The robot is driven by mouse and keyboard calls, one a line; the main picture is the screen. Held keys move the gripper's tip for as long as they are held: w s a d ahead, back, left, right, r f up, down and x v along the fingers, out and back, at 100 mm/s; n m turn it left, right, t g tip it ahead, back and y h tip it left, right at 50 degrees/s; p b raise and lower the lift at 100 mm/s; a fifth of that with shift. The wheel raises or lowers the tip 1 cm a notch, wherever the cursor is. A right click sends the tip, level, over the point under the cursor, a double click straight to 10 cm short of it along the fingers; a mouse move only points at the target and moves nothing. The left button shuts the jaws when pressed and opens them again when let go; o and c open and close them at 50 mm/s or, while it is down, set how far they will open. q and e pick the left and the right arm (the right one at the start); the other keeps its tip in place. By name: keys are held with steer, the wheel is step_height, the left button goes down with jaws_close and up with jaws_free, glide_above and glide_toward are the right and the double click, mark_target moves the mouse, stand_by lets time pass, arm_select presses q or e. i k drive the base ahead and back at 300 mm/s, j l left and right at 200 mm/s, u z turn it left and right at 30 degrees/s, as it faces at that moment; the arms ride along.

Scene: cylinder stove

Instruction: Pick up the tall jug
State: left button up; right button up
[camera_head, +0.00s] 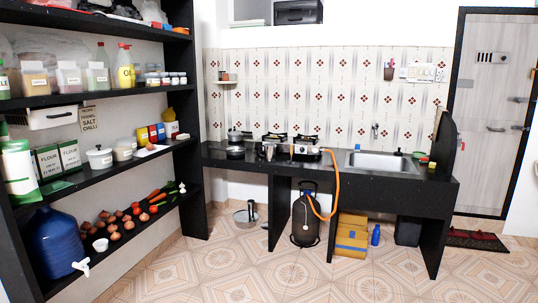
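No thing here is clearly the tall jug at this size. A large blue container (54,240) with a white tap stands on the bottom shelf at the left. Neither of my grippers shows in the head view.
A gas stove (306,148) and a steel sink (383,162) are set on the counter. A dark gas cylinder (305,222) with an orange hose (337,184) stands below. Black shelves (85,182) with food and jars line the left. The tiled floor (215,275) in front is clear.

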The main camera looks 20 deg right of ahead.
mark_target(270, 156)
steer(key=i, duration=2.2)
steer(key=i+z, duration=0.3)
steer(key=i, duration=0.2)
steer(key=i+j+z, duration=0.25)
steer(key=i, duration=0.2)
steer(key=i+j+z, duration=0.15)
steer(key=i+z, duration=0.15)
steer(key=i, duration=0.15)
steer(key=i+j+z, duration=0.25)
steer(key=i+j, duration=0.1)
steer(key=i, duration=0.1)
